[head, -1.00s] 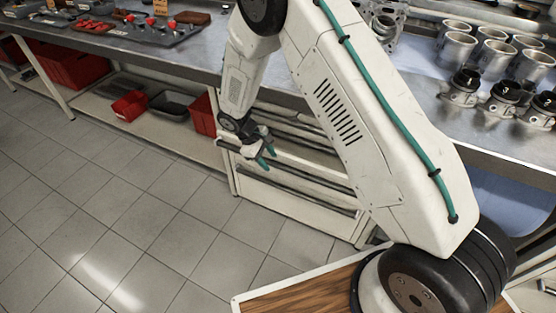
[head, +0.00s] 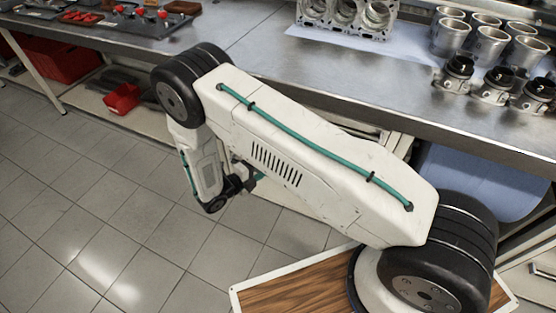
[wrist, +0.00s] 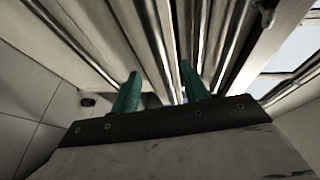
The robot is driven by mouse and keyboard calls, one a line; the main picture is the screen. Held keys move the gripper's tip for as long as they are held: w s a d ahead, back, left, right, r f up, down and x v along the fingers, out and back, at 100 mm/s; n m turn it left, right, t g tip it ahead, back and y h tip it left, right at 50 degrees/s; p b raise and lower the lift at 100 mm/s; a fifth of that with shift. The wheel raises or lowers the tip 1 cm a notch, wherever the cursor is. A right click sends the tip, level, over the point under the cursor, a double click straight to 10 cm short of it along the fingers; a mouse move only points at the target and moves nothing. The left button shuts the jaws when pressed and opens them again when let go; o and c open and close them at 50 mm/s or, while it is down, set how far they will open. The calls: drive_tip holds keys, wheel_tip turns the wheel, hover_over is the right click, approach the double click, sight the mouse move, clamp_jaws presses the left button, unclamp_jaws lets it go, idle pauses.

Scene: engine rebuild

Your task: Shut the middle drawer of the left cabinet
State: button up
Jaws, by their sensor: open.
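The left cabinet under the bench is mostly hidden behind my arm in the head view. In the wrist view its pale drawer fronts (wrist: 273,50) and long metal bars run away from the camera, close ahead of my gripper (wrist: 159,69). The gripper's two green fingers are apart with nothing held between them. I cannot tell from this angle which bar belongs to the middle drawer, how far that drawer stands out, or whether a finger touches it. In the head view only a small part of the gripper (head: 249,183) shows, low beside my forearm.
The metal bench (head: 290,70) above carries an engine block (head: 345,15), several metal cylinders (head: 490,45) and pistons (head: 497,85). A red bin (head: 121,98) sits on the lower shelf at left. The tiled floor (head: 100,210) in front is clear.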

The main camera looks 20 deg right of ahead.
drive_tip(key=x, duration=0.7)
drive_tip(key=shift+d+f, duration=0.15)
drive_tip(key=shift+d, duration=0.1)
